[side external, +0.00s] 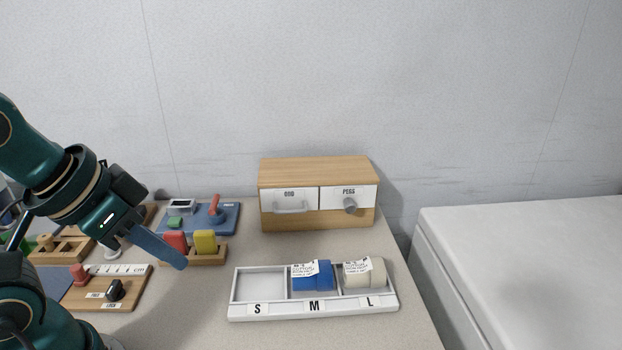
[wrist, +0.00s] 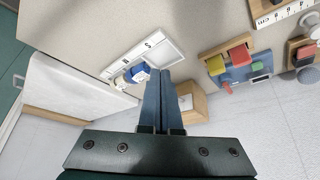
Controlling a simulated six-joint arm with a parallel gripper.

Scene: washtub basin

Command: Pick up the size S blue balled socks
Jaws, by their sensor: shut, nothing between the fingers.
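A white sorting tray (side external: 258,311) lies on the table with compartments lettered S, M and L. The blue balled socks (side external: 320,275) sit in the M compartment with a white tag whose print is too small to read. Cream balled socks (side external: 377,273) with a similar tag sit in the L compartment. The S compartment is empty. My gripper (side external: 181,264) is shut and empty, above the table left of the tray. In the wrist view, my gripper (wrist: 163,73) partly covers the tray (wrist: 158,40), and the blue socks (wrist: 141,71) show just left of the fingertips.
A wooden drawer box (side external: 315,171) stands behind the tray. Left of the tray are a block holder with red and yellow pieces (side external: 205,242), a blue board (side external: 228,214) and a wooden latch board (side external: 130,291). A white surface (side external: 530,235) lies beyond the table's right edge.

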